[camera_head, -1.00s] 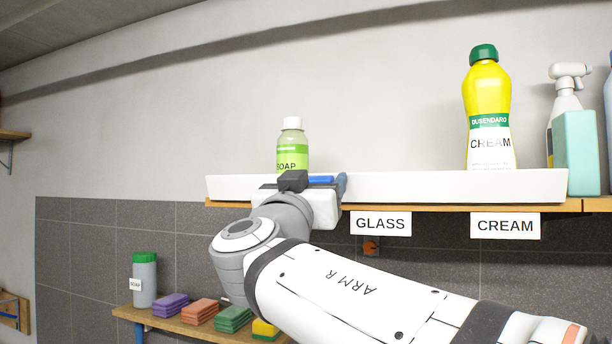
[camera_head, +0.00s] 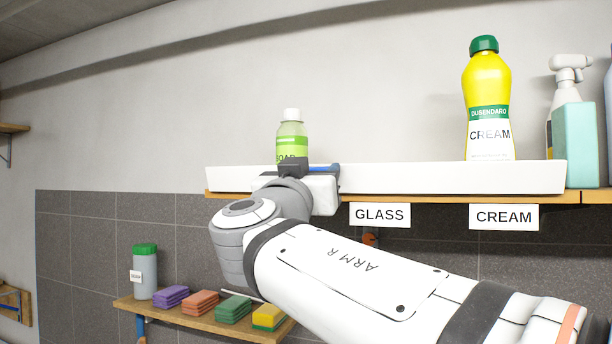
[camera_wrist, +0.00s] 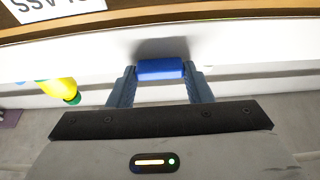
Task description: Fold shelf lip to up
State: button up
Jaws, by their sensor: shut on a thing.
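The shelf lip (camera_head: 450,177) is a long white strip along the front edge of the upper wooden shelf. It looks raised, its broad face toward me, hiding the foot of the soap bottle (camera_head: 291,140). My gripper (camera_head: 315,169) is at the left part of the lip. In the wrist view, my gripper's fingers (camera_wrist: 161,76) are shut on a blue handle (camera_wrist: 160,69), one finger at each end, close against the white lip (camera_wrist: 250,45). In the head view, my wrist partly covers the handle and the lip behind it.
A yellow cream bottle (camera_head: 487,90) and a spray bottle (camera_head: 553,110) stand on the upper shelf. GLASS (camera_head: 380,215) and CREAM (camera_head: 504,217) labels hang below its edge. A lower shelf (camera_head: 165,312) holds a grey bottle (camera_head: 145,275) and several coloured sponges (camera_head: 234,309).

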jog(key=shift+w+r+g+y, duration=0.25)
jog(key=shift+r+g+y, duration=0.25)
jog(key=shift+g, duration=0.4)
jog(key=shift+w+d+r+g+p, duration=0.15)
jog(key=shift+w+r+g+p, duration=0.15)
jog(key=shift+g+p, duration=0.4)
jog(key=o, duration=1)
jog(key=shift+f, duration=0.1)
jog(key=shift+s+a+f+b, duration=0.1)
jog(key=shift+s+a+b, duration=0.1)
jog(key=shift+s+b, duration=0.15)
jog(key=shift+b+v, duration=1.55)
jog(key=shift+v, duration=2)
